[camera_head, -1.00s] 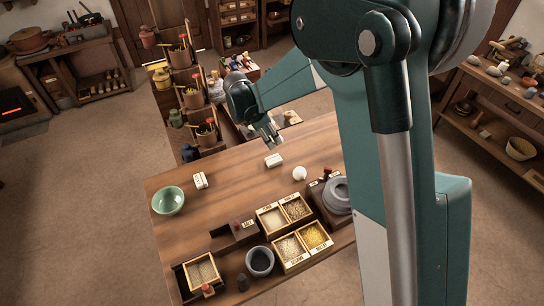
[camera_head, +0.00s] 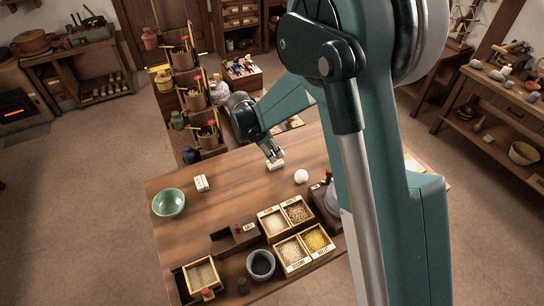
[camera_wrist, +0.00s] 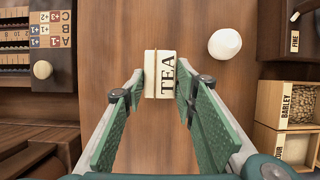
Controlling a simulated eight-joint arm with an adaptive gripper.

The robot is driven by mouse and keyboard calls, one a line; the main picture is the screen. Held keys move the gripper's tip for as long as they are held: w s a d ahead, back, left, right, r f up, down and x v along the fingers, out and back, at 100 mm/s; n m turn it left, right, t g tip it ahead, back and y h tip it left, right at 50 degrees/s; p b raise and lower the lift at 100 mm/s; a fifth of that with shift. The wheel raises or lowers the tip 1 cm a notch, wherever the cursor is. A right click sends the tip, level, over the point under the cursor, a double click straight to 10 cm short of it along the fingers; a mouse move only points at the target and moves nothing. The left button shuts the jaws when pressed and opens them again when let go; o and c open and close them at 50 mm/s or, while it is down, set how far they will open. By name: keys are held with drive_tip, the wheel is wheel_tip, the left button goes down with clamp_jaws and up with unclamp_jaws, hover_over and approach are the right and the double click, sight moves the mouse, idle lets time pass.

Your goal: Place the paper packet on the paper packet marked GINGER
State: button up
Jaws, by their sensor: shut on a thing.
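A white paper packet lettered TEA (camera_wrist: 166,75) sits between my fingertips in the wrist view. My gripper (camera_wrist: 157,86) is shut on its two sides. In the head view my gripper (camera_head: 273,154) is low over the table, at the packet (camera_head: 276,163); I cannot tell whether the packet touches the wood. A second white packet (camera_head: 201,183) lies on the table to the left, near the green bowl. Its lettering is too small to read, so I cannot confirm GINGER. It does not show in the wrist view.
The wooden table (camera_head: 240,200) is clear between the two packets. The green bowl (camera_head: 168,202) stands at the left edge. A white round object (camera_head: 301,176) is right of the held packet. Grain boxes (camera_head: 290,250) line the front; a tiered rack (camera_head: 195,100) stands behind.

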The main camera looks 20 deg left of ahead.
drive_tip(key=shift+f, duration=1.35)
drive_tip(key=shift+f, duration=0.1)
drive_tip(key=o, duration=0.8)
drive_tip(key=p+v, duration=0.1)
drive_tip(key=v, duration=1.1)
